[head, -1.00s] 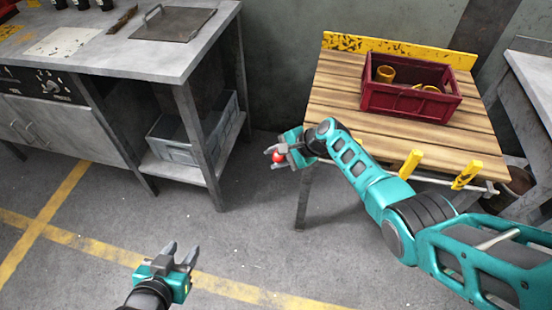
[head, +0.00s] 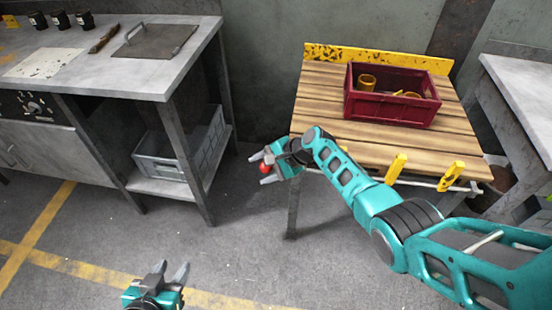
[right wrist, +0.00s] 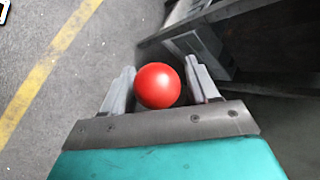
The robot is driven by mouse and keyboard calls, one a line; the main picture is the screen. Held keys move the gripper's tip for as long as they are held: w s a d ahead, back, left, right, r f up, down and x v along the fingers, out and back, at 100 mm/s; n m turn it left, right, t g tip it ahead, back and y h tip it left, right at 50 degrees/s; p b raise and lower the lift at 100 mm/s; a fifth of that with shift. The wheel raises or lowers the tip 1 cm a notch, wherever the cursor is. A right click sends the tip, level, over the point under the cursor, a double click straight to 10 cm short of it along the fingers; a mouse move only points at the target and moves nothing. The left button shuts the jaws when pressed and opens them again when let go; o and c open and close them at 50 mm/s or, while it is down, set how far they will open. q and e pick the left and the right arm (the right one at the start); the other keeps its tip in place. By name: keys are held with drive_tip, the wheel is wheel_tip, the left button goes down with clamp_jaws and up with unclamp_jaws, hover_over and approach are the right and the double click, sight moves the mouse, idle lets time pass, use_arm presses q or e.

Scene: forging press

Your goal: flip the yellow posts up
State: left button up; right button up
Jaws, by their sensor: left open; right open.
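Two yellow posts, the left one (head: 396,169) and the right one (head: 451,176), stand along the front edge of the wooden table (head: 345,140) in the head view, slanting up to the right. A thin metal bar (head: 428,185) runs along that edge near their lower ends. My right gripper (head: 258,170) is open at the table's left front corner, with a red ball (right wrist: 158,86) between its fingers. Gaps show beside the ball in the right wrist view. What the ball is attached to is hidden. My left gripper (head: 172,269) is open and empty above the floor.
A dark red crate (head: 390,107) with yellow parts stands on the table. My right arm crosses in front of the table. A grey workbench (head: 120,75) with a grey bin (head: 165,165) on its shelf stands left. Floor between bench and table is clear.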

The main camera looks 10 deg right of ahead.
drive_tip(key=p+v, duration=0.2)
drive_tip(key=v, duration=1)
drive_tip(key=shift+p, duration=0.35)
drive_tip(key=shift+r, duration=0.1)
drive_tip(key=s+d+f+n+t+h, duration=0.35)
drive_tip(key=s+f+n, duration=0.25)
drive_tip(key=s+f, duration=0.4)
drive_tip(key=s+d+r+n+t+h, duration=0.2)
drive_tip(key=s+r+n, duration=0.3)
drive_tip(key=s, duration=0.7)
drive_tip(key=n+t, duration=0.1)
drive_tip(key=n, duration=0.1)
drive_tip(key=shift+r+n, duration=0.15)
drive_tip(key=shift+n, duration=0.15)
drive_tip(key=shift+t+h, duration=0.25)
